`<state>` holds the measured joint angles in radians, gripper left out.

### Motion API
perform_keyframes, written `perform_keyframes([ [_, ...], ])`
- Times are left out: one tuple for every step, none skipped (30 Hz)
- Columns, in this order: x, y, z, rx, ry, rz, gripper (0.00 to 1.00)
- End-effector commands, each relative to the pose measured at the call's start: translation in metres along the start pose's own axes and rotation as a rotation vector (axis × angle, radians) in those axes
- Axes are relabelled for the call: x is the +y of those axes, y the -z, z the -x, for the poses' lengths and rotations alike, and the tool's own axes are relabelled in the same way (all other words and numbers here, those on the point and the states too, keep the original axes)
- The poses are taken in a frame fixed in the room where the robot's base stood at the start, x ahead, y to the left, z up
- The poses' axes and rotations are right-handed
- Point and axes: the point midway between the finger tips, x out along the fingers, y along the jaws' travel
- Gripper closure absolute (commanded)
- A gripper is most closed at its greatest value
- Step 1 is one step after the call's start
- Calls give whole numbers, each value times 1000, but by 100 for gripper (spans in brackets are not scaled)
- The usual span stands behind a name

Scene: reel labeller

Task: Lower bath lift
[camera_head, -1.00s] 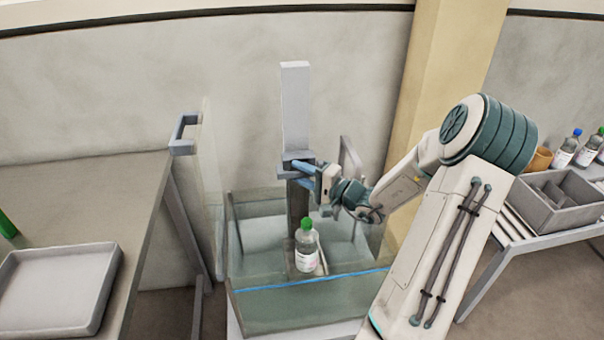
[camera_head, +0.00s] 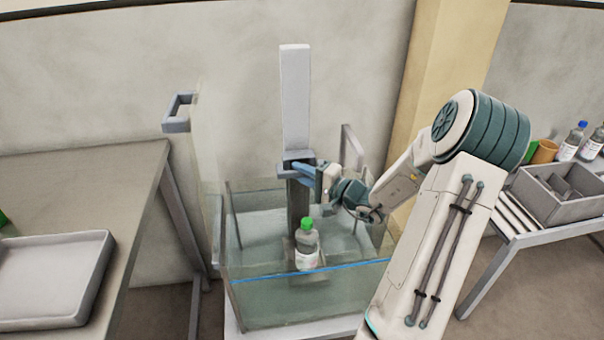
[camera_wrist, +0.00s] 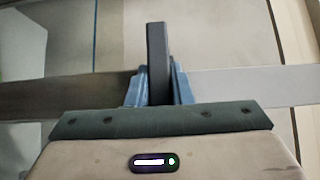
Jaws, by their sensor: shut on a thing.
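The bath is a glass-walled tank (camera_head: 310,308) with a blue line along its front. The lift is a grey upright column (camera_head: 296,100) at the back of the tank, with a small slide (camera_head: 290,170) on it. A clear bottle with a green cap (camera_head: 307,246) and a white label stands upright over the tank, at the lift's low platform. My gripper (camera_head: 308,174) reaches the slide from the right. In the wrist view my gripper (camera_wrist: 158,85) has its two blue fingers shut on a dark grey upright bar, the lift handle (camera_wrist: 158,55). The platform is partly hidden behind the bottle.
A glass door with a grey handle (camera_head: 178,112) stands at the tank's left. A table with an empty grey tray (camera_head: 95,285) is at the left. At the right, a stand holds a grey divided bin (camera_head: 572,208), several bottles and an orange cup (camera_head: 545,152).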

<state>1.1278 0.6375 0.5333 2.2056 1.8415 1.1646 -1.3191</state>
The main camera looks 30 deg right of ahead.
Motion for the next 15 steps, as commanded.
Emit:
perform_keyframes([
  [9,-1,0,-1,-2,-1,100],
  [11,-1,0,-1,-2,-2,100],
  [14,-1,0,-1,-2,-2,100],
  [16,-1,0,-1,-2,-2,100],
  [18,-1,0,-1,-2,-2,100],
  [21,0,0,-1,-3,-2,100],
  [23,0,0,-1,-3,-2,100],
  [25,0,0,-1,-3,-2,100],
  [27,0,0,-1,-3,-2,100],
  [28,0,0,-1,-3,-2,100],
  [29,-1,0,-1,-3,-2,100],
  [30,-1,0,-1,-3,-2,100],
  [30,-1,0,-1,-3,-1,100],
  [30,-1,0,-1,-3,-2,100],
  [30,-1,0,-1,-3,-2,100],
])
